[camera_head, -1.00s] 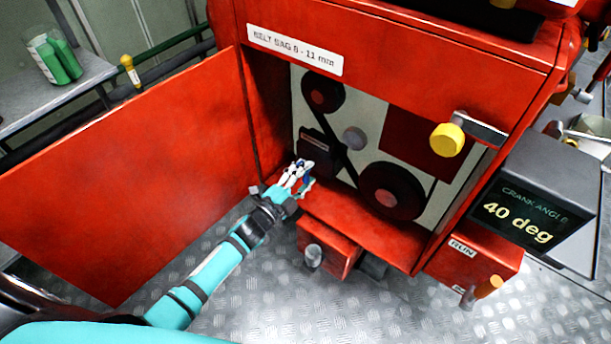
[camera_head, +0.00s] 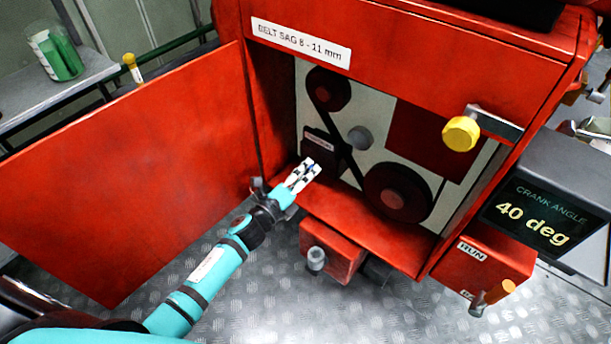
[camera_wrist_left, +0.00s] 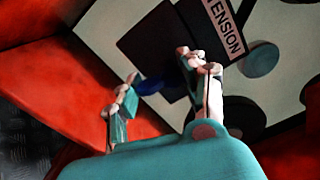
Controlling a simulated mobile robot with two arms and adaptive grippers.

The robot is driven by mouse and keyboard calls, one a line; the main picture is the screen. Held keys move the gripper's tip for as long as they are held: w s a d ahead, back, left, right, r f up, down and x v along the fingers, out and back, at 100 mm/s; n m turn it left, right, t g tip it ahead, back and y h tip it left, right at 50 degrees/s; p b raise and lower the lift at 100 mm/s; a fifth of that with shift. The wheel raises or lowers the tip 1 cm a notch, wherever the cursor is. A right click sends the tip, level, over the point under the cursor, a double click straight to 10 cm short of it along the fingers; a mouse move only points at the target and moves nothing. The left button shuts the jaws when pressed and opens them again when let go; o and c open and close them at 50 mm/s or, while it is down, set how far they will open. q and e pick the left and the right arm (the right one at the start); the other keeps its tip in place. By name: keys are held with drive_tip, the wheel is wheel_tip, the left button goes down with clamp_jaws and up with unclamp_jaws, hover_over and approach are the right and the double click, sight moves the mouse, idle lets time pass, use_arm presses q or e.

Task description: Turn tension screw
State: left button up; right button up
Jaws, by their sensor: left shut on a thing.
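The dark tension block (camera_head: 321,143) sits inside the open red housing, left of the belt pulleys. In the left wrist view its label reads TENSION (camera_wrist_left: 222,25). A small blue part (camera_wrist_left: 150,87), apparently the tension screw, projects from the block's lower left side. My left gripper (camera_head: 312,167) reaches in from the lower left to the block's lower edge. In the left wrist view its fingers (camera_wrist_left: 163,88) lie on either side of the blue part and are shut on it. The exact contact is dark and partly hidden by the fingers. My right gripper is not in view.
The open red door (camera_head: 130,175) stands left of my arm. Belt pulleys (camera_head: 398,193) are close on the right inside the housing. A red box (camera_head: 330,250) with a grey knob lies below. A yellow knob (camera_head: 461,133) and a display reading 40 deg (camera_head: 540,215) are farther right.

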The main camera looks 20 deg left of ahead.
use_arm(q)
drive_tip(key=shift+w+d+r, duration=0.2)
drive_tip(key=shift+r, duration=0.6)
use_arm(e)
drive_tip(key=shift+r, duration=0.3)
use_arm(q)
drive_tip(key=o, duration=1.2)
drive_tip(key=shift+s+d+r, duration=0.1)
drive_tip(key=o, duration=0.5)
drive_tip(key=shift+f, duration=0.2)
drive_tip(key=shift+s, duration=0.1)
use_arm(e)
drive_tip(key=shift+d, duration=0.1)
use_arm(q)
drive_tip(key=shift+s+f, duration=0.1)
drive_tip(key=shift+s, duration=0.05)
drive_tip(key=shift+s+a, duration=0.25)
drive_tip(key=shift+s, duration=0.1)
drive_tip(key=v, duration=1)
drive_tip(key=shift+s+a, duration=0.15)
drive_tip(key=shift+s, duration=0.25)
